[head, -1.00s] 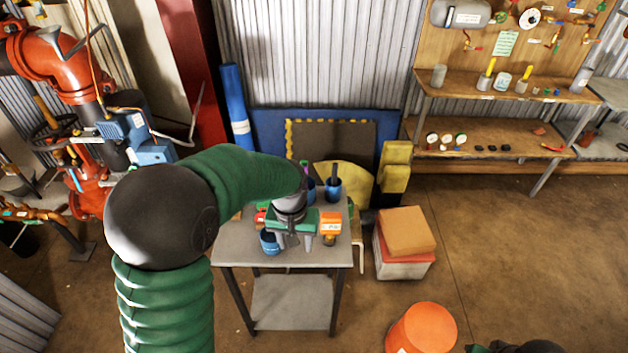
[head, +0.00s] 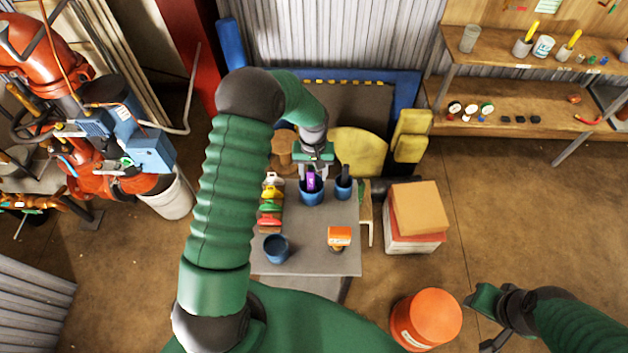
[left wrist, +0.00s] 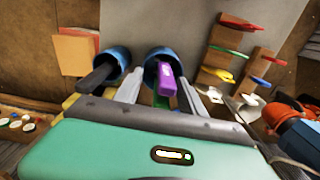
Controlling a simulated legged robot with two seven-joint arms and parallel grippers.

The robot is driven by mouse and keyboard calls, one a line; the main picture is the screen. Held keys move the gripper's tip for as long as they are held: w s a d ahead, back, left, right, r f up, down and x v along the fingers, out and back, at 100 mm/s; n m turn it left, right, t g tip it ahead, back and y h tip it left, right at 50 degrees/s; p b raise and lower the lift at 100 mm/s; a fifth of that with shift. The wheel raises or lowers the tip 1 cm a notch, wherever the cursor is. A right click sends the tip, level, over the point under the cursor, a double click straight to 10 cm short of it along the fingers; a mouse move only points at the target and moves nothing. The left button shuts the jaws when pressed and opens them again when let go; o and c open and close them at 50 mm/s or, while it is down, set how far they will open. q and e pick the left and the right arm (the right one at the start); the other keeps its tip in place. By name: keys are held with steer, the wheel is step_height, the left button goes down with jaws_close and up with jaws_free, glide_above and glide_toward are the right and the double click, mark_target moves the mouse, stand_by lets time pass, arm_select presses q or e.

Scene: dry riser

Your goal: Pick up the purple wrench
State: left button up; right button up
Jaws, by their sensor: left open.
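The purple wrench (head: 311,182) stands upright in a blue cup (head: 312,198) at the back of the grey table (head: 302,262). My left gripper (head: 314,177) is open and points down over this cup. In the left wrist view the purple wrench (left wrist: 167,80) rises between the fingers of my left gripper (left wrist: 158,85), nearer the right one; contact cannot be told. A second blue cup (head: 343,187) with a dark-handled tool stands close on the right. My right gripper (head: 487,318) is low at the right, away from the table; its jaw opening is unclear.
A row of coloured tools (head: 270,205) lies left of the cups. Another blue cup (head: 276,248) and an orange item (head: 339,237) stand nearer the front, with bare tabletop between. Stacked boxes (head: 415,215) and an orange bucket (head: 426,318) stand on the floor to the right.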

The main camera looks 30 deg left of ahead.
mark_target(312, 180)
arm_select(q)
steer(key=f, duration=0.2)
steer(key=shift+s+a+f+p, duration=0.3)
steer(key=shift+p, duration=0.05)
steer(key=shift+s+a+f, duration=0.15)
steer(key=shift+a+f, duration=0.15)
steer(key=shift+f, duration=0.05)
steer(key=shift+d, duration=0.4)
steer(key=c, duration=0.5)
steer(key=shift+d, duration=0.15)
steer(key=c, duration=0.5)
steer(key=shift+r, duration=0.1)
jaws_close()
steer(key=shift+a, duration=0.35)
